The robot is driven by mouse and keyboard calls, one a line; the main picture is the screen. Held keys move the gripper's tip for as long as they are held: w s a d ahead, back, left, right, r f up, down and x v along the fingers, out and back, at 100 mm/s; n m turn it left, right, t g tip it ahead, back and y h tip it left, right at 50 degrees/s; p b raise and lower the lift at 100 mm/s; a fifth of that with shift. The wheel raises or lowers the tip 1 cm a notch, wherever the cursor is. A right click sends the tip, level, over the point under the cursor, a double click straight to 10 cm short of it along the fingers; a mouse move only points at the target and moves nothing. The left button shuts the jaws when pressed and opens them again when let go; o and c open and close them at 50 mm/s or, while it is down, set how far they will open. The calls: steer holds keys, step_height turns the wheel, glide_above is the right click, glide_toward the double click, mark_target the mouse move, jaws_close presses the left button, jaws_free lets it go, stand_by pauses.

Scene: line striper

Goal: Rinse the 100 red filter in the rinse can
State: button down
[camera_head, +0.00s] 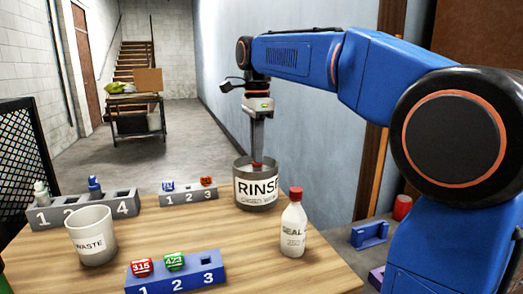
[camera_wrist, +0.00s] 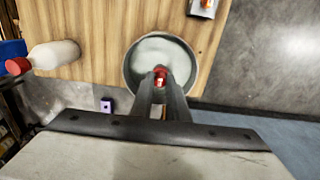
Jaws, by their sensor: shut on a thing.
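The rinse can (camera_head: 256,194) is a grey metal can labelled RINSE at the far right of the wooden table; it also shows from above in the wrist view (camera_wrist: 189,48), with pale liquid inside. My gripper (camera_head: 257,160) points straight down over the can and is shut on a small red filter (camera_head: 257,165). In the wrist view, the red filter (camera_wrist: 160,72) sits between my fingertips (camera_wrist: 161,80), within the can's round opening. Its number cannot be read. I cannot tell whether it touches the liquid.
A white SEAL bottle (camera_head: 293,231) with red cap stands close right of the can. A white WASTE cup (camera_head: 91,238), a blue rack (camera_head: 180,284) with red and green pieces, a small grey rack (camera_head: 188,197) and a larger grey rack (camera_head: 110,209) stand leftward.

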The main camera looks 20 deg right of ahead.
steer(key=shift+a, duration=0.25)
step_height(320, 180, up, 13)
stand_by(1.2)
stand_by(0.5)
